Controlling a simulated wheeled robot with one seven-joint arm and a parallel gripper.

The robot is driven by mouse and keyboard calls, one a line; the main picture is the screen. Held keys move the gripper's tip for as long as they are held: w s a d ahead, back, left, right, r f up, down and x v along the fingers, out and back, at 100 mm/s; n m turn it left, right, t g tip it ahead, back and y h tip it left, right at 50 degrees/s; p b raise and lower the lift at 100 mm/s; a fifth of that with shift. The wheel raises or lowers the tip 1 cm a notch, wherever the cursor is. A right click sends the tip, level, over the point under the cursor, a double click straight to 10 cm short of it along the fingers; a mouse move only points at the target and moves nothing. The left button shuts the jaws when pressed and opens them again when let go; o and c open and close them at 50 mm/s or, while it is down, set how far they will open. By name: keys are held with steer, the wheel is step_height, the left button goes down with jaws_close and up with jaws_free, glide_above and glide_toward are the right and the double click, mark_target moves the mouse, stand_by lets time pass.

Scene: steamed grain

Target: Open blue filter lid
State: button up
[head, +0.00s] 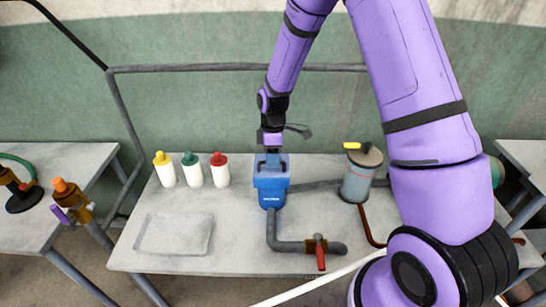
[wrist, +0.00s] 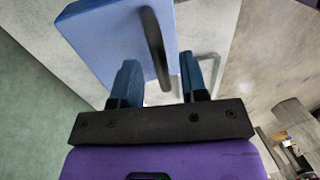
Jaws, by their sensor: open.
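The blue filter (head: 270,197) stands upright on the table, with white lettering on its front. My gripper (head: 273,156) is at the top of the filter, pointing down, and partly covers it. In the wrist view the blue lid (wrist: 115,38) is a flat panel with a dark bar-like handle (wrist: 155,48) on it. My gripper's two blue fingers (wrist: 162,82) are apart, with the handle's near end close to the gap between them. I cannot tell whether a finger touches the lid or how far the lid is raised.
A grey pipe with a red-handled valve (head: 319,252) runs from the filter's base. A grey canister (head: 358,178) with a yellow handle stands to its right. Yellow-, green- and red-capped white bottles (head: 192,170) stand left. A shallow tray (head: 140,246) lies front left.

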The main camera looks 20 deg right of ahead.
jaws_close()
stand_by(0.3)
